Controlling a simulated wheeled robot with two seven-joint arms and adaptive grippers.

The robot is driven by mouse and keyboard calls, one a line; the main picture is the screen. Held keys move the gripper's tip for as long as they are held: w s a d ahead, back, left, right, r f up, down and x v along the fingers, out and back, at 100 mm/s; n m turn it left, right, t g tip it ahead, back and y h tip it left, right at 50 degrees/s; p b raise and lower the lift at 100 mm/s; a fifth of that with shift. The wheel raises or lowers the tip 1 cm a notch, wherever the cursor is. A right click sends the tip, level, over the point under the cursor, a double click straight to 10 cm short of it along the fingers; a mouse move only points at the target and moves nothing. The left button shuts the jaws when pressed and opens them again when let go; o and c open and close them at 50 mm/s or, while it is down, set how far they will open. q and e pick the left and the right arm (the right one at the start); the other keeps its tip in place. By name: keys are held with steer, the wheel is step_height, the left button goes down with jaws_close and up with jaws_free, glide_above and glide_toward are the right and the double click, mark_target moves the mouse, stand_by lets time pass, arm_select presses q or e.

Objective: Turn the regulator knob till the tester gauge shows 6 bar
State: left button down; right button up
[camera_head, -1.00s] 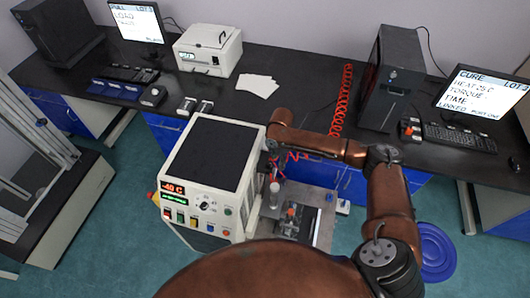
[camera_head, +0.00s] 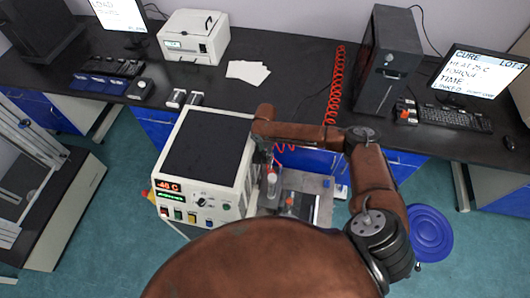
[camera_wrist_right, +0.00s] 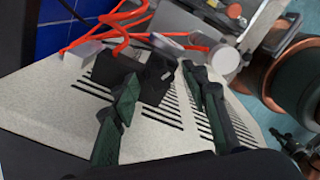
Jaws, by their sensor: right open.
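The tester is a white cabinet with a dark top (camera_head: 205,147) in the head view. My right gripper shows in the right wrist view (camera_wrist_right: 160,82), its two dark green fingers spread apart at the cabinet's slotted side panel (camera_wrist_right: 165,140). A black block (camera_wrist_right: 128,68), possibly the regulator with its knob, lies between and beyond the fingertips; I cannot tell whether they touch it. A pale round disc (camera_wrist_right: 225,60), perhaps the gauge, stands to its right; no reading is visible. In the head view my arm hides most of the right gripper. My left gripper is not in view.
Red hoses (camera_wrist_right: 120,25) loop just beyond the black block. In the head view, a red coiled hose (camera_head: 336,85) runs down over the black bench (camera_head: 290,95). A black computer tower (camera_head: 387,65) stands on it. A blue round lid (camera_head: 428,235) is at the right.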

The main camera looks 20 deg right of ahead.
steer(key=c, duration=0.7)
jaws_close()
steer(key=shift+s+m+p, duration=0.1)
steer(key=shift+m+p, duration=0.4)
steer(key=shift+p, duration=0.2)
steer(key=m+p, duration=0.5)
steer(key=shift+r+m+p, duration=0.1)
steer(key=shift+m+p, duration=0.3)
steer(key=m+p, duration=0.3)
steer(key=m, duration=0.1)
steer(key=shift+m, duration=0.3)
arm_select(q)
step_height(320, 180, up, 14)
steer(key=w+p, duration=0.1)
steer(key=p, duration=0.2)
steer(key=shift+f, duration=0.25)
arm_select(e)
steer(key=shift+m, duration=2.2)
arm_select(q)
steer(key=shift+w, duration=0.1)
arm_select(e)
steer(key=shift+d, duration=0.1)
